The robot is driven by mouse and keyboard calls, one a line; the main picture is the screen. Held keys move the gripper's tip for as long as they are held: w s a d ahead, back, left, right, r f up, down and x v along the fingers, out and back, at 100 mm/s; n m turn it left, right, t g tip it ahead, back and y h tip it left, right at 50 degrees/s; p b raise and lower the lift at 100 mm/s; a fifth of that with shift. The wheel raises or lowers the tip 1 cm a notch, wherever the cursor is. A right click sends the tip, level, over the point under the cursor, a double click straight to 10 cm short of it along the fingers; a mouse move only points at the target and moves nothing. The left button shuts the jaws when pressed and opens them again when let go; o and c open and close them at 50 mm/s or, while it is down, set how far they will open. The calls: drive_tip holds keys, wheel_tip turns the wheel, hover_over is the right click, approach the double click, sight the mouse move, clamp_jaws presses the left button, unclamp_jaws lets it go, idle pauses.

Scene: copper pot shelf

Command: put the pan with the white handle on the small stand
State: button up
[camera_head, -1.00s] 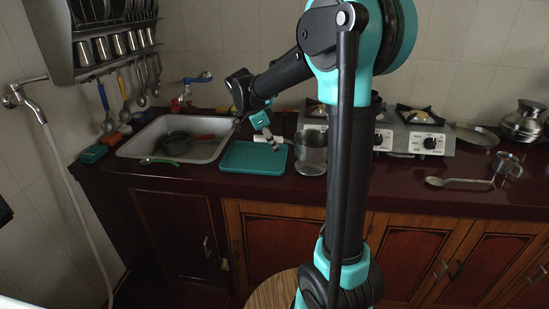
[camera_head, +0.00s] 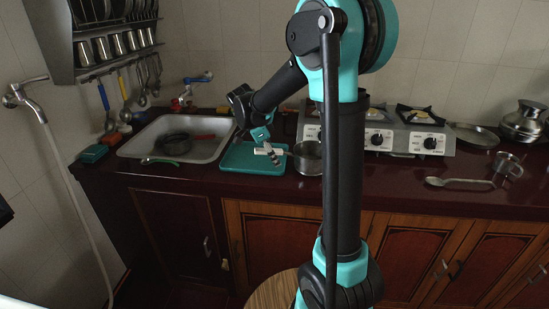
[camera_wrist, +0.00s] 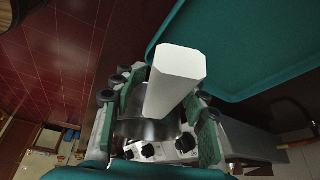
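The pan (camera_head: 307,163) is a dark metal pan at the counter's front, just right of the green board. Its white handle (camera_head: 261,151) points left over the board. My gripper (camera_head: 272,154) is at the handle, its fingers on both sides. In the wrist view the white handle (camera_wrist: 175,80) runs between the fingers of my gripper (camera_wrist: 170,105), which look closed on it. The pan's dark body (camera_wrist: 145,130) shows beyond them. The small stand cannot be made out; the pan may hide it. I cannot tell whether the pan's base touches anything.
A sink (camera_head: 212,145) with a dark pan (camera_head: 173,143) lies to the left. The green board (camera_head: 240,160) is under my gripper. The gas stove (camera_head: 400,135) stands behind on the right. A spoon (camera_head: 460,183) and a steel cup (camera_head: 507,165) lie farther right.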

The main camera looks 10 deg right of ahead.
drive_tip(key=v, duration=1.2)
